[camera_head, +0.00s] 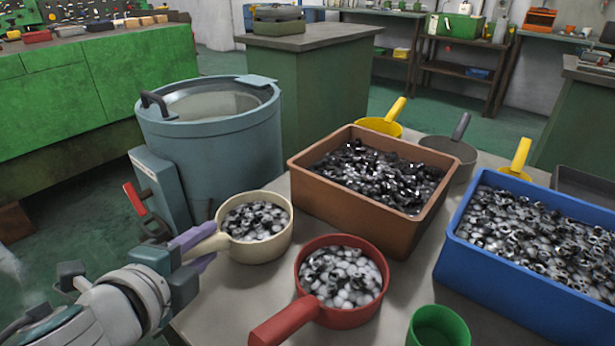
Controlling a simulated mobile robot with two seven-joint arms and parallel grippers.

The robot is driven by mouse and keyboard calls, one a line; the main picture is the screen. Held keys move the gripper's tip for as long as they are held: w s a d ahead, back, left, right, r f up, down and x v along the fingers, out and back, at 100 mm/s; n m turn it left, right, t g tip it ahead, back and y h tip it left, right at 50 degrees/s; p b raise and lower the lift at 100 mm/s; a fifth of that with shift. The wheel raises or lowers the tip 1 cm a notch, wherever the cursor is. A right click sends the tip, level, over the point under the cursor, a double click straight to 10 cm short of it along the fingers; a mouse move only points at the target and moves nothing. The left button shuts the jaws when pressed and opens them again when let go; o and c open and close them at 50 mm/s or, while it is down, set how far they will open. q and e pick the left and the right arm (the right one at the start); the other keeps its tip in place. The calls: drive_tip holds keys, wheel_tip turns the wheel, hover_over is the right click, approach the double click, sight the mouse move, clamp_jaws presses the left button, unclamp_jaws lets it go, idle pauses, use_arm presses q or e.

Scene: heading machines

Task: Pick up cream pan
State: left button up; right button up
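The cream pan (268,250) stands upright near the left edge of the table, filled with small black and white metal parts. Its handle (209,245) points left toward my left gripper (202,247). The gripper's purple fingers lie on both sides of the handle, seemingly against it, and partly hide it. The pan appears to rest on the table. My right gripper is not in view.
A red pan (341,281) with similar parts stands close by at the front. A brown crate (335,208) is just behind, a blue crate (498,290) right, a green cup (438,326) in front. A large blue-grey drum machine (228,150) stands beyond the table's left edge.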

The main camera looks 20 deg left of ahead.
use_arm(q)
clamp_jaws()
drive_tip(key=shift+r, duration=0.15)
idle(0.4)
